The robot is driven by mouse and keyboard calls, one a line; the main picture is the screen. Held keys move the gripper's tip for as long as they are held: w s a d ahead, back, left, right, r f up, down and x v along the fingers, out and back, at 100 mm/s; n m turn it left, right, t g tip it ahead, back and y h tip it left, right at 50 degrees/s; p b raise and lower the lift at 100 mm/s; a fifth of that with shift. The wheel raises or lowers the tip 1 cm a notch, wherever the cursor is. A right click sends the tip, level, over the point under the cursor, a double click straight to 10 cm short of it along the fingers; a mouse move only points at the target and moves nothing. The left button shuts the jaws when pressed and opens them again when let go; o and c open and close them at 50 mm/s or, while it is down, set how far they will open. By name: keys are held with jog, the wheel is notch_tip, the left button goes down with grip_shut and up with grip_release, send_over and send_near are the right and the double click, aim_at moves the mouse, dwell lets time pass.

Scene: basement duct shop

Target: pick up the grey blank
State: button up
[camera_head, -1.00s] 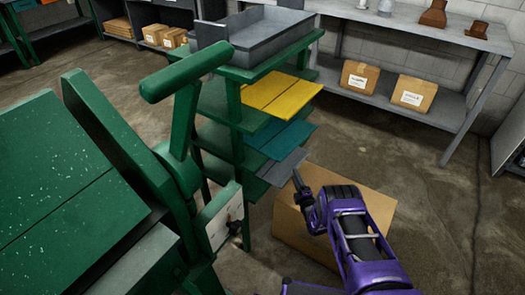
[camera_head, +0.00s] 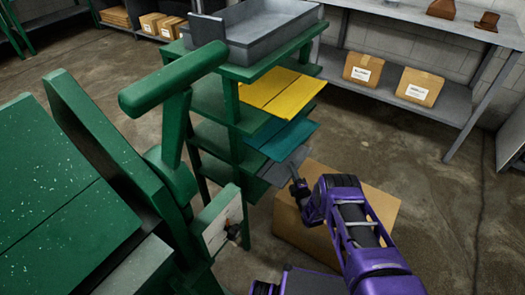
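The grey blank (camera_head: 278,174) lies on a low shelf of the green rack and sticks out past its edge. It is below the teal blank (camera_head: 288,139) and the yellow blanks (camera_head: 282,90). My gripper (camera_head: 294,173) is at the right end of the grey blank, with its tip against or over that edge. The fingers are small and partly hidden by my purple wrist, so I cannot tell whether they are apart or closed on the blank.
A cardboard box (camera_head: 377,208) stands on the floor under my arm. A green machine with a thick handle (camera_head: 172,80) stands close on the left. The green rack (camera_head: 240,70) carries a grey tray (camera_head: 262,32) on top. Open floor lies to the right.

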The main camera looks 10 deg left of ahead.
grip_shut()
dwell(1.1)
